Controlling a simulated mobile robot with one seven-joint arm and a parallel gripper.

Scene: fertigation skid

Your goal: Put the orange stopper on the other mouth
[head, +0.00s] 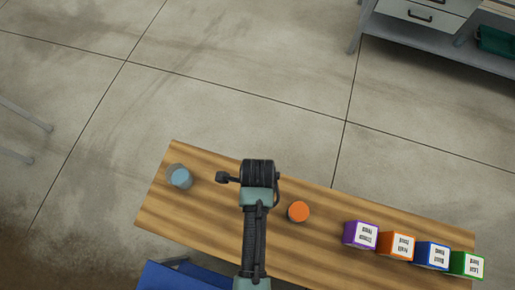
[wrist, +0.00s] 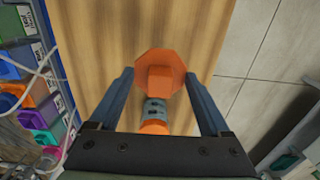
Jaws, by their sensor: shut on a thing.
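My gripper (wrist: 159,75) points down over the wooden table. In the wrist view an orange, eight-sided piece with a raised middle, which I take for the orange stopper (wrist: 158,66), sits between its fingertips and the fingers are shut on it. The head view hides this piece behind my arm. A round, pale blue, see-through vessel (head: 179,177) stands at the table's left end. A round orange top (head: 298,211) shows just right of my arm in the head view. A grey part with dark marks (wrist: 155,107) lies below the stopper in the wrist view; I cannot tell what it belongs to.
Purple (head: 360,235), orange (head: 396,245), blue (head: 432,255) and green (head: 467,264) labelled boxes stand in a row at the right end of the wooden table (head: 215,215). The tabletop between the vessel and my arm is clear. A metal workbench (head: 425,45) stands far off.

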